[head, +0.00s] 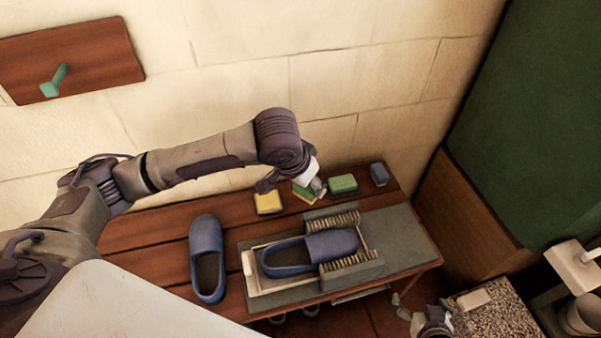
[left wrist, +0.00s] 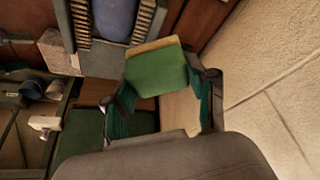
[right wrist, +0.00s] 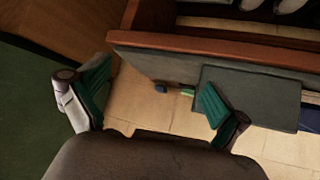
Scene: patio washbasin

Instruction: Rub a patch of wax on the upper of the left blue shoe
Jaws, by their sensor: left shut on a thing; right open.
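Two blue shoes are in the head view. The left one (head: 206,250) rests on the wooden bench. The other (head: 330,245) lies between the bristle strips of a grey brush stand (head: 398,232). My left gripper (head: 312,187) is shut on a green block with a yellow layer (head: 303,194), behind the stand. In the left wrist view this block (left wrist: 157,76) sits between the fingers, apart from the blue shoe (left wrist: 115,15). My right gripper (head: 430,318) is open and empty, low at the right, beyond the bench's edge; its fingers spread wide in the right wrist view (right wrist: 155,96).
A yellow block (head: 268,203), a green block (head: 343,184) and a blue-grey block (head: 379,174) stand along the back of the bench (head: 145,228), near the stone wall. A pebbled surface with a pale bar (head: 473,299) is at lower right. The bench's left end is clear.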

